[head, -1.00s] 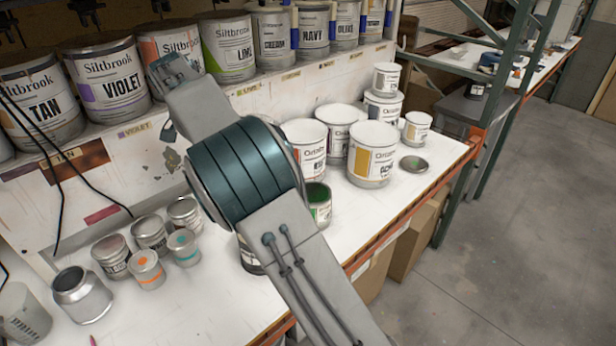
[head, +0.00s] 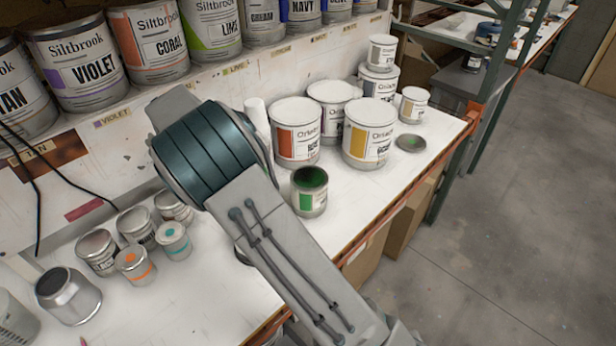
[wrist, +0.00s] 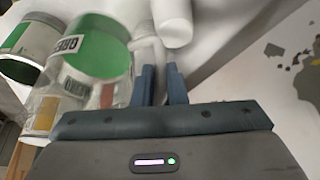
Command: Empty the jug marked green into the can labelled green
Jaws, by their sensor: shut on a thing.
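The can labelled green (head: 311,192) stands open on the bench in the head view, with a green label patch and a dark green inside. It also shows at the upper left of the wrist view (wrist: 24,50). The clear jug marked green (wrist: 108,62) holds green liquid and is beside the can in the wrist view. Its lettering reads turned over, and I cannot tell its exact tilt. My gripper (wrist: 163,70) is shut on what looks like the jug's handle side. My arm hides jug and gripper in the head view.
Large white cans (head: 368,135) stand behind the green can. A white cylinder (head: 257,118) stands left of them, near the jug in the wrist view. A lid (head: 410,143) lies at the right. Small tins (head: 135,225) and a metal jar (head: 68,294) stand at the left.

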